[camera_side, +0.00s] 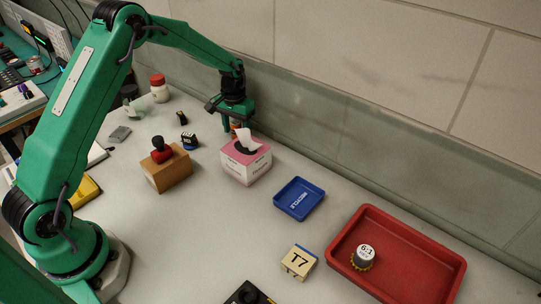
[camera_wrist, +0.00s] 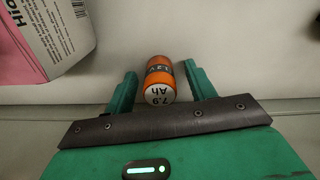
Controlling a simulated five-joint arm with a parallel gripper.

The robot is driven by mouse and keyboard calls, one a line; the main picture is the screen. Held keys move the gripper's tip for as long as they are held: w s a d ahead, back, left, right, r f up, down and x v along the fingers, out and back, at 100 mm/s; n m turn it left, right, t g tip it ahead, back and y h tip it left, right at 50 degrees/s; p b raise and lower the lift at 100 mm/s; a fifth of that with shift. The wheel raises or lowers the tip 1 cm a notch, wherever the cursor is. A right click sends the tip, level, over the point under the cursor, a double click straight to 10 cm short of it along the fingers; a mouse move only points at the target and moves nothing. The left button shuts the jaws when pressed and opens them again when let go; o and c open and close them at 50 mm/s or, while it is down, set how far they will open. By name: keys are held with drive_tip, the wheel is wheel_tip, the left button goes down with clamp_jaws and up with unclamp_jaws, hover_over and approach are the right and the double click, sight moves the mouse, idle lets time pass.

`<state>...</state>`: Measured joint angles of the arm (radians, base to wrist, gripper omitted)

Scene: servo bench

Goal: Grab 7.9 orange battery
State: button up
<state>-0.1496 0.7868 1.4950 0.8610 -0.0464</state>
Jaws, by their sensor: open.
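The orange battery (camera_wrist: 160,78) stands between the two fingers of my gripper (camera_wrist: 162,88) in the wrist view. Its end is marked 7.9 Ah and its dark band reads 1.2 V. The fingers are open, with a gap showing on each side of the battery. In the side view my gripper (camera_side: 233,126) points down behind the tissue box, near the wall. Only a small orange part of the battery (camera_side: 235,129) shows there; the rest is hidden by the gripper and the box.
The pink and white tissue box (camera_side: 246,164) is close to my gripper; it also fills the upper left of the wrist view (camera_wrist: 45,40). The wall runs behind.

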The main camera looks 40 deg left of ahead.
sight(236, 123)
idle(0.4)
drive_tip(key=c, duration=1.1)
drive_tip(key=shift+r, duration=0.15)
wheel_tip(236, 123, up, 10)
drive_tip(key=shift+f, duration=0.1)
